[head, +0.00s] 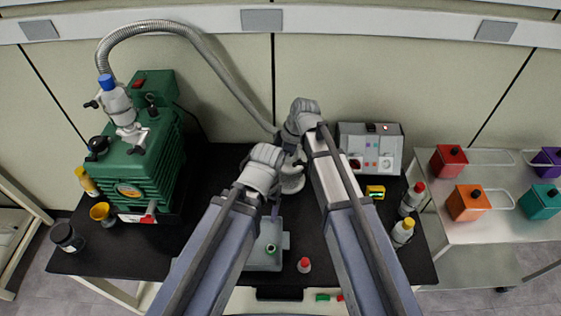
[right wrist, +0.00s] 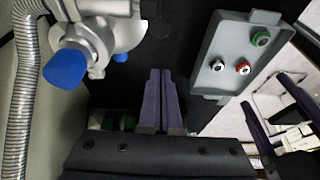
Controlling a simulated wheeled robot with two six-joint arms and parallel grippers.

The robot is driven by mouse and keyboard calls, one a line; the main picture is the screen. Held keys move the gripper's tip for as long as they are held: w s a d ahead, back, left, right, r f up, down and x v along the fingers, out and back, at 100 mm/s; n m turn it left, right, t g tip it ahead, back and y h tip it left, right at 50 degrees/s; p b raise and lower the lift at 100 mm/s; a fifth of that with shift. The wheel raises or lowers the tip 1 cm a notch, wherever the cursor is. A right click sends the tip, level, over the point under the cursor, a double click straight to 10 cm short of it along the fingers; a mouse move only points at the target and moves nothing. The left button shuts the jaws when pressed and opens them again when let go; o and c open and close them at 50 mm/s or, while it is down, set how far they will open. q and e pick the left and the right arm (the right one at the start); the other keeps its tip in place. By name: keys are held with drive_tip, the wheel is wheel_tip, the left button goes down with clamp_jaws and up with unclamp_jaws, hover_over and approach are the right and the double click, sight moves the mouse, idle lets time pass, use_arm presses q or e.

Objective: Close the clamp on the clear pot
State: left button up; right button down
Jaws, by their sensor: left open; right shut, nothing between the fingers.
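I cannot pick out the clear pot or its clamp for certain; my arms cover the middle of the bench in the head view. A metal fitting (right wrist: 105,35) with blue caps (right wrist: 65,68) shows at the top left of the right wrist view. My right gripper (right wrist: 160,75) is shut and empty, its purple fingers together, pointing at the dark bench right of this fitting and apart from it in the picture. In the head view its fingers are hidden behind my arm. My left gripper (right wrist: 265,92) is open and empty, beyond the tray's lower right edge in the right wrist view.
A grey tray (head: 258,262) with small capped parts lies on the black bench. A green pump (head: 150,165) with a ribbed hose (head: 205,50) stands left. A control box (head: 350,133) and bottles (head: 402,232) stand right. A red-capped bottle (head: 304,265) is near the front.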

sight(294, 164)
drive_tip(key=d, duration=0.3)
drive_tip(key=shift+d+r, duration=0.2)
drive_tip(key=shift+d, duration=0.2)
drive_tip(key=shift+w+d, duration=0.1)
drive_tip(key=shift+d, duration=0.6)
drive_tip(key=shift+a, duration=0.1)
drive_tip(key=shift+a, duration=0.1)
